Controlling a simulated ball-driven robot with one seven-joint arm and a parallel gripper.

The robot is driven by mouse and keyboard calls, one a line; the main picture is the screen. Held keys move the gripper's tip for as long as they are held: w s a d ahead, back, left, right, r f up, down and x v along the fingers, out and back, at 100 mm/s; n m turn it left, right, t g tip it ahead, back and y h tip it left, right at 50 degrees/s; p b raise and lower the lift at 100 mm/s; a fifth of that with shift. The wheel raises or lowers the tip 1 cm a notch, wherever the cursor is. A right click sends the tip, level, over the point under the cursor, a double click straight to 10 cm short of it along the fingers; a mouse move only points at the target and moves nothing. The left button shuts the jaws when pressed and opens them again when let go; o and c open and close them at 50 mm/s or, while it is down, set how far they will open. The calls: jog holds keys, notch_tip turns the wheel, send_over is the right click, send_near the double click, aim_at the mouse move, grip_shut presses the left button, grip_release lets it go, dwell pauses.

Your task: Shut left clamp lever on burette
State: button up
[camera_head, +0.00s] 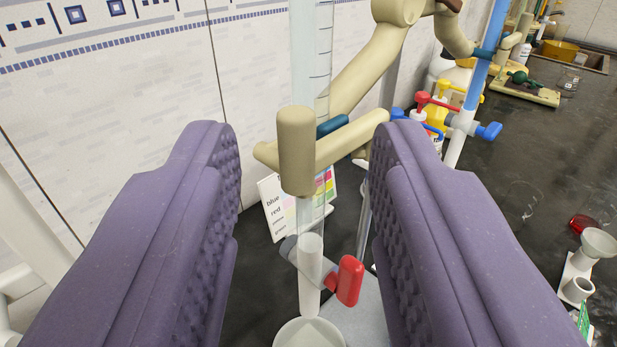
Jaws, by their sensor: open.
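A clear graduated burette (311,60) stands upright in the middle of the view. A cream clamp (297,150) with a teal pad (332,125) is at the tube, its thick rounded end in front. Below the clamp is the burette's stopcock with a red handle (349,281), tilted, on the tube's right side. Which part is the clamp's lever, and whether it is closed, I cannot tell. My gripper (303,142) is open, its purple ridged fingers on either side of the clamp and burette. I see nothing held between them.
A second, blue-filled burette (487,50) with a blue handle (488,131) stands to the right. Bottles with red and yellow tops (436,102) and a colour chart card (290,205) are behind. A white funnel (598,243) is at right. Dark bench (490,170) between is mostly clear.

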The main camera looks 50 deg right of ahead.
jog(key=v, duration=0.7)
